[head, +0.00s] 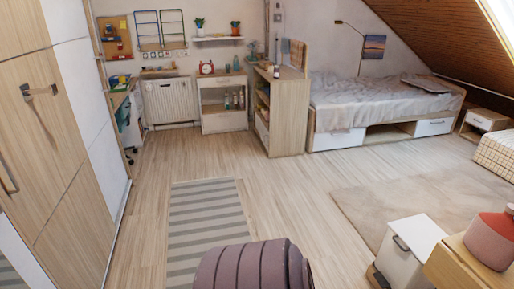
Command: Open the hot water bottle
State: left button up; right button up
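I cannot pick out a hot water bottle for certain. A dusky purple, ribbed, rounded thing (255,268) rises from the bottom edge in the middle of the head view, very close. Its lower part is cut off, and I cannot tell what it is. A pinkish-red rounded vessel (487,243) with a brighter red top stands on a wooden surface (454,262) at the lower right. It is partly cut off by the right edge. Neither of my grippers shows in the head view.
A striped rug (205,225) lies on open floor ahead. Tall wardrobe doors (60,150) line the left. A shelf unit (288,112) and a grey-covered bed (375,98) stand at the back.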

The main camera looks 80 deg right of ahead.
aim_at(489, 237)
jog(key=z, duration=4.6)
jog(key=i+j+z, duration=0.15)
jog(key=z, duration=0.3)
jog(key=i+j+z, duration=0.1)
jog(key=z, duration=0.35)
jog(key=j, duration=0.1)
